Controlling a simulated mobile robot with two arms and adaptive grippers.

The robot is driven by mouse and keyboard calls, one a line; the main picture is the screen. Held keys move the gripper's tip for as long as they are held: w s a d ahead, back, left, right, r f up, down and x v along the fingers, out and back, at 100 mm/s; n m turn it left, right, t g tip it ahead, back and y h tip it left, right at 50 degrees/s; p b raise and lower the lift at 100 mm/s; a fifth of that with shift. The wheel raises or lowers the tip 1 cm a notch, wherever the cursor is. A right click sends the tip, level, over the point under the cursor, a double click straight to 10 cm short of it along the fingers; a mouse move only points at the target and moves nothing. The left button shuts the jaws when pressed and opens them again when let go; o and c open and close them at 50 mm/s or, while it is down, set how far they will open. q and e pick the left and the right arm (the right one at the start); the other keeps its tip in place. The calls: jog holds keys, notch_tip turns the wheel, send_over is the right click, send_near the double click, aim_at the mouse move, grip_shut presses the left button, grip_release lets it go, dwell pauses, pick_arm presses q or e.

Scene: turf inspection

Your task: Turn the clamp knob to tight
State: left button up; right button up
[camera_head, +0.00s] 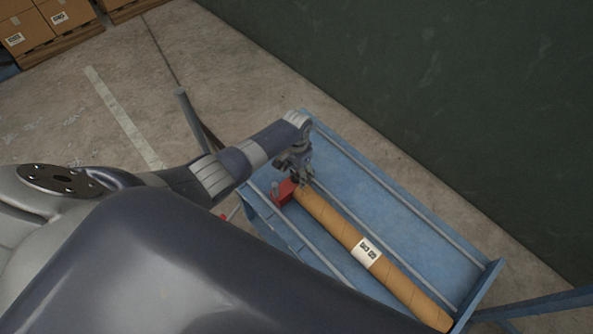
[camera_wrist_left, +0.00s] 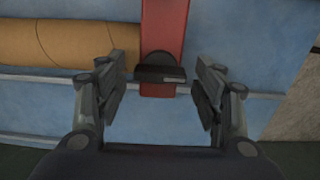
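The clamp knob (camera_wrist_left: 160,74) is dark, with a flat bar-like grip, and sits on a red clamp bracket (camera_wrist_left: 164,25) in the left wrist view. In the head view the red clamp (camera_head: 284,191) stands at the near left end of the blue cart, by the end of a brown cardboard tube (camera_head: 345,236). My left gripper (camera_head: 303,182) is above the clamp. In the left wrist view its two fingers (camera_wrist_left: 160,88) are spread on either side of the knob, apart from it, holding nothing. My right gripper is not in view.
The blue cart tray (camera_head: 400,215) has raised rails and rims. The tube (camera_wrist_left: 60,45) lies left of the clamp in the left wrist view. A dark green wall (camera_head: 430,90) stands behind the cart. Boxes (camera_head: 70,12) on pallets are far left.

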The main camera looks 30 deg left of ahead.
aim_at(296, 173)
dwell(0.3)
pick_arm(q)
notch_tip(296, 173, up, 12)
dwell(0.7)
dwell(0.3)
